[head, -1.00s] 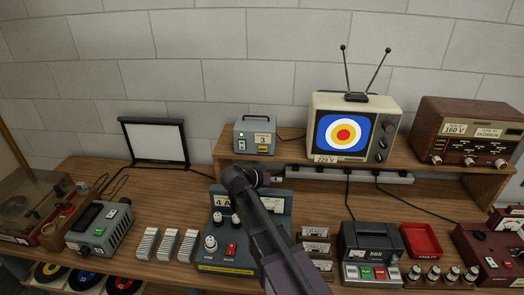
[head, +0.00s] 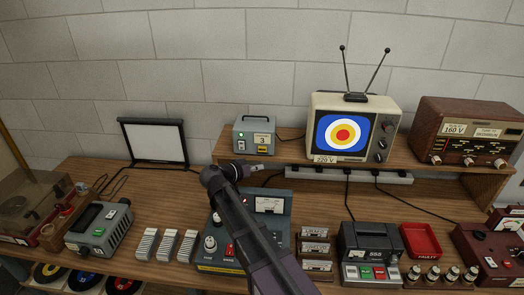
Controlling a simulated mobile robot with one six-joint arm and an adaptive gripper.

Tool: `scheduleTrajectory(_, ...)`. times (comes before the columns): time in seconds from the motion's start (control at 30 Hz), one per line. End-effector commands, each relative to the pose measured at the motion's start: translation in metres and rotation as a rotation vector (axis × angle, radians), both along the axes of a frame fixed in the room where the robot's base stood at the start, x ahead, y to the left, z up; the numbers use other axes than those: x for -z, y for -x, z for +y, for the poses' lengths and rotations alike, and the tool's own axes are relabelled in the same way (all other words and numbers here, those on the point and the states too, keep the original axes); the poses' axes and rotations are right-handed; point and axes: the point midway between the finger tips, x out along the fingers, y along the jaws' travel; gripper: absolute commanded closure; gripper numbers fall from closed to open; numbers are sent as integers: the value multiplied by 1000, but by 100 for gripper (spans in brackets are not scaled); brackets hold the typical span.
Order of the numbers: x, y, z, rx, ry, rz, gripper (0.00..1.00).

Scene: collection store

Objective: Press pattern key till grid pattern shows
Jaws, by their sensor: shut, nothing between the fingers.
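A small grey-green box (head: 255,136) with a handle, a green light and a label reading "3" stands on the raised shelf. It has small keys low on its front; which one is the pattern key I cannot read. My gripper (head: 258,168) is small in view, shut and empty, at the shelf's front edge just below the grey-green box. It looks apart from the box, though the depth is hard to judge.
My arm covers part of the grey-blue meter unit (head: 278,228). A power strip (head: 350,176) runs along the shelf front with cables hanging. A brown radio set (head: 470,120) stands right of the television. A framed white panel (head: 155,142) stands at left.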

Motion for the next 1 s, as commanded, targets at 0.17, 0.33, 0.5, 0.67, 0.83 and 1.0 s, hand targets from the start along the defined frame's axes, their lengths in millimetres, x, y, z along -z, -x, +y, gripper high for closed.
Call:
scheduleTrajectory(0.17,0,-15,0,1,0,1,100)
scheduleTrajectory(0.33,0,-32,0,0,-1,1,100)
scheduleTrajectory(0.5,0,-50,-1,3,0,1,100)
scheduleTrajectory(0.67,0,-65,-1,1,0,1,100)
scheduleTrajectory(0.83,0,-76,-2,0,0,0,100)
scheduleTrajectory(1.0,0,-81,-3,0,0,0,100)
